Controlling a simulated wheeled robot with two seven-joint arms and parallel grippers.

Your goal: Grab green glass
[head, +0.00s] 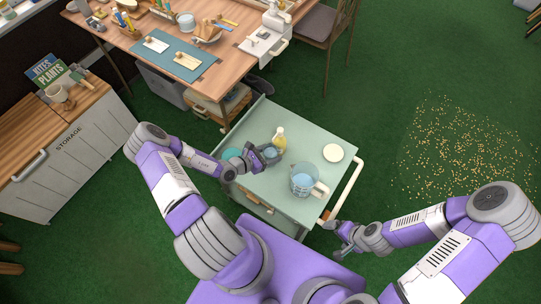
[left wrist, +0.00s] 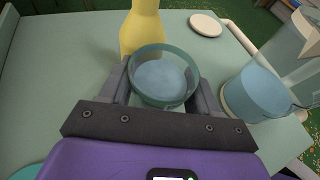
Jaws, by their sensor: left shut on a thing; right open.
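The green glass (left wrist: 163,78) is a see-through greenish cup with pale blue liquid in it. It is between the fingers of my left gripper (left wrist: 160,90), which is shut on it, over the pale green cart top (head: 305,130). In the head view the green glass (head: 271,155) is partly hidden by my left gripper (head: 262,158). Whether its base touches the cart top cannot be told. My right gripper (head: 342,238) is open and empty, beside the cart's front right corner and below its handle.
A yellow bottle (head: 280,138) stands just behind the glass. A clear pitcher (head: 303,180) with blue liquid stands to its right, and a cream round disc (head: 333,153) lies at the cart's right. A teal round item (head: 232,154) is at the left. The cart's back part is clear.

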